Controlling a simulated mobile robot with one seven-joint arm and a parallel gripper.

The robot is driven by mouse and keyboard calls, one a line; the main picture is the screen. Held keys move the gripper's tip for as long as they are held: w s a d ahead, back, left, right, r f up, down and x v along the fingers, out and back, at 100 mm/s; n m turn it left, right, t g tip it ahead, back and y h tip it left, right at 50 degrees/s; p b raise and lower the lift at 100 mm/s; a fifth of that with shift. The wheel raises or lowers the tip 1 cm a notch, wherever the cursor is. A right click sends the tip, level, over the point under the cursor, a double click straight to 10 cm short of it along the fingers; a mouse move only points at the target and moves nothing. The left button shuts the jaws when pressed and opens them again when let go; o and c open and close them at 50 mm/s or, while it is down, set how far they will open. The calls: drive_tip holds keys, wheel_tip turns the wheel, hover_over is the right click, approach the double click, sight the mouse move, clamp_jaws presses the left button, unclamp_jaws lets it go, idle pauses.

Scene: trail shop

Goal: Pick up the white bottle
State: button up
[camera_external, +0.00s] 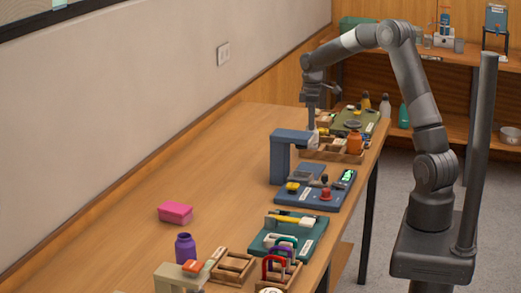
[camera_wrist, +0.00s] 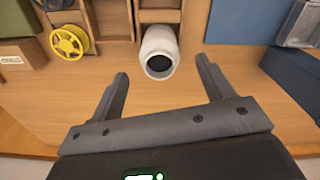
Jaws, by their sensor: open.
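The white bottle (camera_wrist: 160,45) shows in the wrist view at the upper middle, with its dark round end facing my camera. My gripper (camera_wrist: 161,84) is open and empty, with one finger to each side of the bottle's line. The bottle lies just beyond the fingertips and appears apart from them. In the external view my gripper (camera_external: 312,104) points down over the far part of the table. A small whitish shape (camera_external: 313,140) shows below it by the blue stand; I cannot tell for sure that it is the bottle.
In the external view a blue stand (camera_external: 281,160), wooden trays and an orange jar (camera_external: 355,142) crowd the right edge. The table's left side is mostly clear.

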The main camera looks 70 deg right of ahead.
drive_tip(key=shift+f, duration=2.75)
drive_tip(key=shift+c, duration=0.4)
drive_tip(key=c, duration=1.1)
